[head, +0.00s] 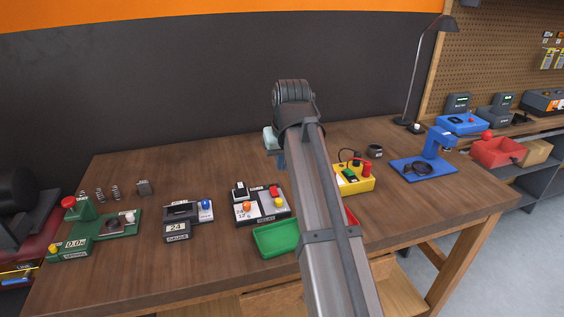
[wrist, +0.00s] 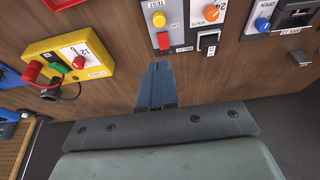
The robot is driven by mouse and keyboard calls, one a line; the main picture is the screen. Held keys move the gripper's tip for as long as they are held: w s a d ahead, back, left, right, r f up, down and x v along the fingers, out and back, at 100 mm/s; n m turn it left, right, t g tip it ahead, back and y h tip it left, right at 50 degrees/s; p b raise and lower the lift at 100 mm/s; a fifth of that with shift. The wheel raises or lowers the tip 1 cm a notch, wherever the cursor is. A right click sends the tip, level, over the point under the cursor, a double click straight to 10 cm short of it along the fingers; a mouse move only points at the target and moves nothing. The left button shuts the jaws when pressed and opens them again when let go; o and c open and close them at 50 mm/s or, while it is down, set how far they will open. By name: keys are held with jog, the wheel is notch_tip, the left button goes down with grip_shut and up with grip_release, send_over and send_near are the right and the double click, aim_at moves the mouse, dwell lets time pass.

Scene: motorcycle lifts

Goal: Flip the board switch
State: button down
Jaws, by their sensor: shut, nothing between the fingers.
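In the head view the gripper (head: 281,160) is mostly hidden behind my arm.
A yellow control box (head: 353,182) and a blue stand (head: 425,167) are to the right. A green tray (head: 275,239) lies in front of the board. The table behind the board is mostly bare.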

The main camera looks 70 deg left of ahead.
aim_at(274, 188)
jog(key=shift+a+r+y, duration=0.4)
jog(key=shift+a+y, duration=0.15)
jog(key=shift+y, duration=0.15)
jog(key=x, duration=1.4)
jog(key=shift+d+f, duration=0.1)
jog(key=shift+d, duration=0.05)
